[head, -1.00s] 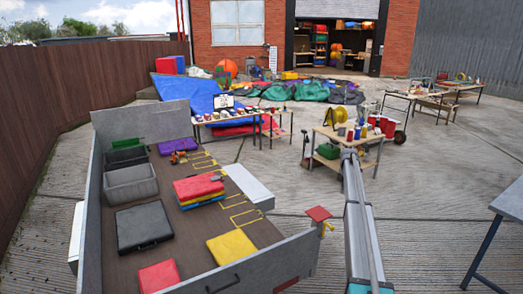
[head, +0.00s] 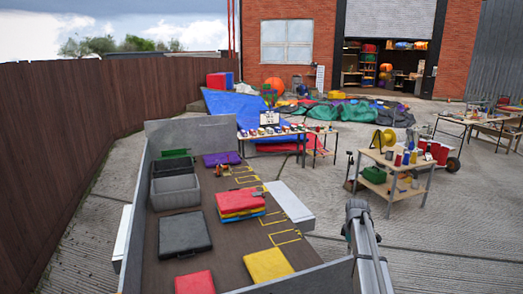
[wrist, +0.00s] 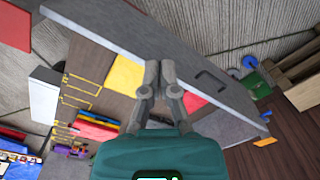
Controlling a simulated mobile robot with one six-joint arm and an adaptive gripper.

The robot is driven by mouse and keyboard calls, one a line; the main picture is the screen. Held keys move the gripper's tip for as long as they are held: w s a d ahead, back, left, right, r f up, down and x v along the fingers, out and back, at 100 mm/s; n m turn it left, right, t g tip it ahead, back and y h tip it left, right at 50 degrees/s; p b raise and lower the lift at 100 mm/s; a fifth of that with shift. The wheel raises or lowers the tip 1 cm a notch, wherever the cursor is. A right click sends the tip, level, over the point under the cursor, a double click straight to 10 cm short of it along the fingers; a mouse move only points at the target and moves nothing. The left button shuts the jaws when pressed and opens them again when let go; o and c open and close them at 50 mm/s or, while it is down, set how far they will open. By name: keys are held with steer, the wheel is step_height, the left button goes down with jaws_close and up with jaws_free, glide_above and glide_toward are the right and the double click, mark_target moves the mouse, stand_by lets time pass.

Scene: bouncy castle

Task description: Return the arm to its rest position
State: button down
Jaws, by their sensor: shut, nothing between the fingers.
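My arm (head: 367,252) rises from the lower right of the head view, beside the trailer's near right corner. My gripper (wrist: 159,68) shows in the wrist view with its two grey fingers together and nothing between them. It is over the trailer bed, with a yellow pad (wrist: 126,74) and a red pad (wrist: 194,102) behind the fingers. I cannot make out the fingers in the head view.
The trailer (head: 226,260) carries grey crates (head: 175,192), a black case (head: 184,234) and coloured pads (head: 240,204). A wooden table (head: 402,164) with cups and a yellow reel stands to the right. Open concrete lies at the right.

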steer(key=s+a+m, duration=0.6)
steer(key=s+a, duration=0.2)
steer(key=s, duration=0.6)
steer(key=s+a+m, duration=0.5)
steer(key=s+a, duration=0.4)
steer(key=s, duration=0.5)
steer(key=shift+s+m, duration=0.25)
steer(key=shift+m, duration=0.15)
steer(key=shift+a, duration=0.1)
